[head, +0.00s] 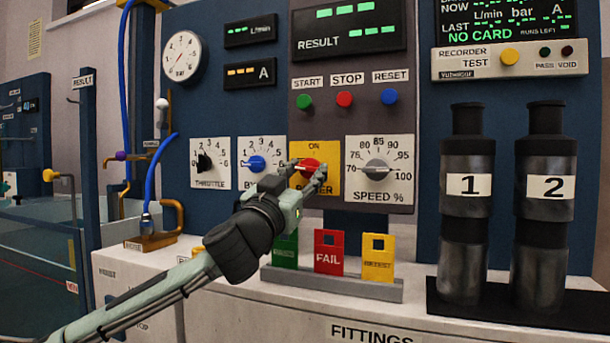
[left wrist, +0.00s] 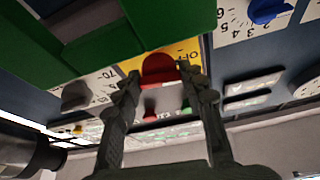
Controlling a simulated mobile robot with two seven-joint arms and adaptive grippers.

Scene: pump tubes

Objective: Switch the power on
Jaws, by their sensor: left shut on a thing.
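The power switch is a red knob (head: 309,167) on a yellow plate (head: 331,183) marked ON at its top. My left gripper (head: 308,172) has its fingers on either side of the red knob and is shut on it. In the left wrist view the red knob (left wrist: 160,70) sits between the fingertips (left wrist: 160,82), in front of the yellow plate (left wrist: 186,50). The fingers and hand hide much of the plate's lower part, including most of its lettering. The exact angle of the knob is hard to tell. My right gripper is not in view.
The speed dial (head: 377,171) is close right of the plate, and the blue bypass-side dial (head: 257,163) close left. Start, stop and reset buttons (head: 344,99) are above. Green, red and yellow cards (head: 329,252) stand below in a rack. Two dark cylinders (head: 467,200) stand at right.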

